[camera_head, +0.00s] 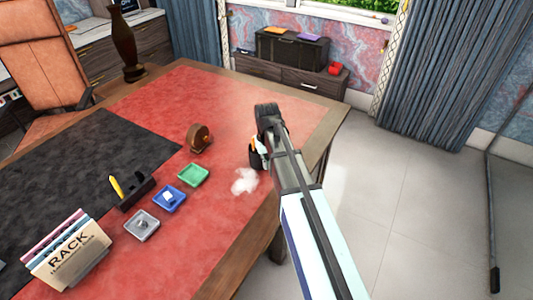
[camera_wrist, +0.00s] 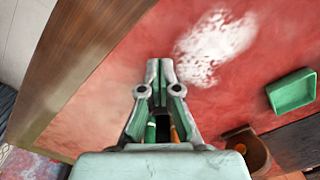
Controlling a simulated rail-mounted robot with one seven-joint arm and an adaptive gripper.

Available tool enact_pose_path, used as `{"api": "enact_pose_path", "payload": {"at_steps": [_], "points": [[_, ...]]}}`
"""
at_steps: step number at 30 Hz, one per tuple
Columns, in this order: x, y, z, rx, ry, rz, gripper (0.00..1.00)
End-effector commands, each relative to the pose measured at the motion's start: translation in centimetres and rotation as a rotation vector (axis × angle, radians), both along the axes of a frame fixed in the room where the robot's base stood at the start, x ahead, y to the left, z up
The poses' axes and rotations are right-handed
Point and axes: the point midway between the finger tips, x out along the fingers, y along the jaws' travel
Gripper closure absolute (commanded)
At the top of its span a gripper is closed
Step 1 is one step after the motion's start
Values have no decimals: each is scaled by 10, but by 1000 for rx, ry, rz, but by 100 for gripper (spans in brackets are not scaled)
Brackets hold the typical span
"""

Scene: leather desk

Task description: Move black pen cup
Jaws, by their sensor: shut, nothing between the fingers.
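The black pen cup (camera_head: 254,157) stands on the red desk top near its right edge, with orange and white bits showing at its top. My arm partly hides it in the head view. In the wrist view a dark gap with green and orange pens, likely the cup (camera_wrist: 162,131), shows between my finger links. My gripper (camera_wrist: 160,66) has its fingertips together, with nothing held. It is above the desk, close to the cup; whether it touches the cup cannot be told.
A white powdery patch (camera_head: 245,181), green tray (camera_head: 193,175), blue tray (camera_head: 169,198), grey tray (camera_head: 142,225) and round wooden object (camera_head: 200,138) are nearby. A black holder with a yellow pen (camera_head: 133,190) and a rack (camera_head: 70,250) stand left. The far red surface is clear.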

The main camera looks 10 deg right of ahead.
Motion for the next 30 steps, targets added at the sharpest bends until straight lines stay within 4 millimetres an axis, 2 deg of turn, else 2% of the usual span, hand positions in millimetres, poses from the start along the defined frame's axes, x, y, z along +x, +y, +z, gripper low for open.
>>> {"api": "enact_pose_path", "payload": {"at_steps": [5, 9, 13, 27, 30], "points": [[-1, 0, -26, 0, 2, -1, 100], [24, 2, -25, 0, 0, 0, 100], [35, 3, -26, 0, -1, 0, 100], [40, 4, -27, 0, -1, -1, 100], [46, 5, -28, 0, -1, -1, 100]]}}
